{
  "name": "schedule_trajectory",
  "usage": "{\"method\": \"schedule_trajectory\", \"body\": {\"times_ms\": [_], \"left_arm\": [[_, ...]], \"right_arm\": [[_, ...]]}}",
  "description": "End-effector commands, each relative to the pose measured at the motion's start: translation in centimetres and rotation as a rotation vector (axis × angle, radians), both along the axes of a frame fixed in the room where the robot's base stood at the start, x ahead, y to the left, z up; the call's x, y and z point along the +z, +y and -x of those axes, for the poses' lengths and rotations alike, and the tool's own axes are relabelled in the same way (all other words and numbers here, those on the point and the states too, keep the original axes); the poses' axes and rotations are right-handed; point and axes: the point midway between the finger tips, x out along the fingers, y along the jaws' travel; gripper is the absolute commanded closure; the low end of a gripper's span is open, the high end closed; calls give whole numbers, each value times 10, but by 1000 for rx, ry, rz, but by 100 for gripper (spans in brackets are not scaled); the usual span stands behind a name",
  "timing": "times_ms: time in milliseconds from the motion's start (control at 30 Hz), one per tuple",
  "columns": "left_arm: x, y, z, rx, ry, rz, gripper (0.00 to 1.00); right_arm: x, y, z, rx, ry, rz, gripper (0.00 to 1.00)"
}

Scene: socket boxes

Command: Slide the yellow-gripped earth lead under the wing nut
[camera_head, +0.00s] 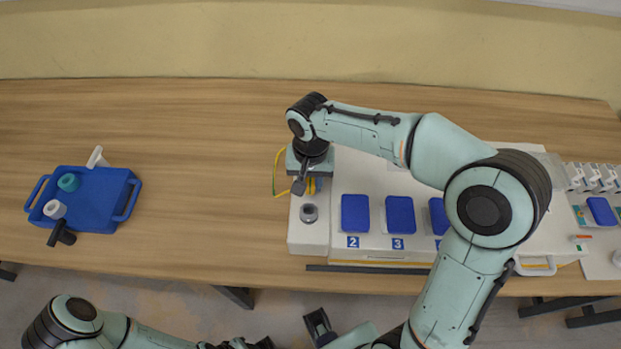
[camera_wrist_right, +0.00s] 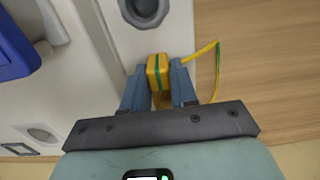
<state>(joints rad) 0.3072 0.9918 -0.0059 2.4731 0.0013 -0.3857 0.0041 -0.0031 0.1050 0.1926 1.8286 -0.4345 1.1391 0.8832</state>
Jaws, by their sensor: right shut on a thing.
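My right gripper (camera_head: 312,186) reaches down over the left end of the white socket box (camera_head: 320,250). In the right wrist view its two blue fingers (camera_wrist_right: 160,88) are shut on the yellow grip (camera_wrist_right: 158,68), which has a green stripe. The yellow-green lead (camera_wrist_right: 213,60) loops off to one side; it also shows in the head view (camera_head: 276,172). A round grey metal fitting (camera_head: 309,213) sits on the box just in front of the grip, apart from it. It is cut off at the top of the wrist view (camera_wrist_right: 145,8), and wing shapes cannot be made out.
Blue socket covers (camera_head: 355,213) sit on the box beside the fitting, with numbers 2 and 3. A blue tray (camera_head: 98,195) with teal and white pieces stands far left. White switches (camera_head: 592,178) lie at the far right. The table between tray and box is clear.

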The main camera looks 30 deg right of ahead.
Motion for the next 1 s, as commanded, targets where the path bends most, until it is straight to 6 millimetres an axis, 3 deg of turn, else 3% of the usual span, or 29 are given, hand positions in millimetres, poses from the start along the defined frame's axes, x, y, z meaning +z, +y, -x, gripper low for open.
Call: {"method": "schedule_trajectory", "body": {"times_ms": [1000], "left_arm": [[10,0,-4,0,-4,0,63]], "right_arm": [[0,-9,-14,-1,0,0,100]]}}
